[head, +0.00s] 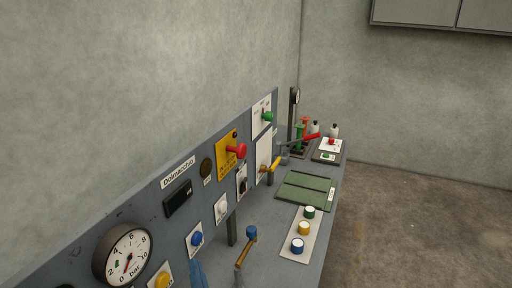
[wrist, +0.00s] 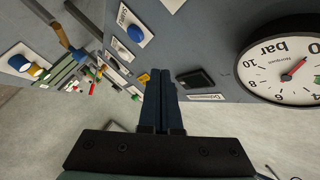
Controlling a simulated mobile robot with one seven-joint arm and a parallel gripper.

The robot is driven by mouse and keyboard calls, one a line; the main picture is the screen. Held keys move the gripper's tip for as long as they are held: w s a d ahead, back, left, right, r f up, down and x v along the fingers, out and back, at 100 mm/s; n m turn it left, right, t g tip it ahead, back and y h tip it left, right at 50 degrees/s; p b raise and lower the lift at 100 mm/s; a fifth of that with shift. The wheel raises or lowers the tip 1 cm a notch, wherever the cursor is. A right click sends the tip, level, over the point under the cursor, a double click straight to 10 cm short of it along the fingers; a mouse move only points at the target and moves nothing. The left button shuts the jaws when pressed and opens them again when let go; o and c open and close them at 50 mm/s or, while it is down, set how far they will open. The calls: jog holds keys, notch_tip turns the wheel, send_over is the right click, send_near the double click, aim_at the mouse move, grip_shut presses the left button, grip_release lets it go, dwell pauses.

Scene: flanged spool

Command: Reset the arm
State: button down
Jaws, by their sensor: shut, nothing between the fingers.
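In the wrist view my gripper (wrist: 161,72) is shut, its two dark fingers side by side with nothing between them. The fingers point at the grey control panel (wrist: 225,25) and overlap part of it in the picture; I see no contact.
A round bar gauge (head: 122,254) is at the panel's near end and shows large in the wrist view (wrist: 290,60). A red knob (head: 237,151) and a blue-topped lever (head: 251,233) stick out. Coloured buttons (head: 304,228) sit on the desk. Floor (head: 420,220) at right is clear.

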jog(key=d+r+n+t+h, duration=0.1)
jog(key=d+r+n+t, duration=0.15)
jog(key=r, duration=1.05)
jog(key=d+r+n+t, duration=0.1)
jog(key=d+r+t, duration=0.2)
jog(key=r, duration=1.1)
jog(key=s+d+r+t+h, duration=0.2)
jog(key=s+d+r, duration=0.1)
jog(key=r, duration=0.4)
jog(key=s+d+r+n+t+h, duration=0.1)
jog(key=s+d+r+t+h, duration=0.1)
jog(key=s+r, duration=0.3)
jog(key=s+d+r+t+h, duration=0.1)
jog(key=s+r, duration=0.4)
jog(key=r, duration=0.5)
jog(key=d+t, duration=0.1)
jog(key=d, duration=0.1)
jog(key=shift+d+n+h, duration=0.3)
jog(key=shift+n+h, duration=0.05)
jog(key=shift+h, duration=0.05)
jog(key=shift+t, duration=0.25)
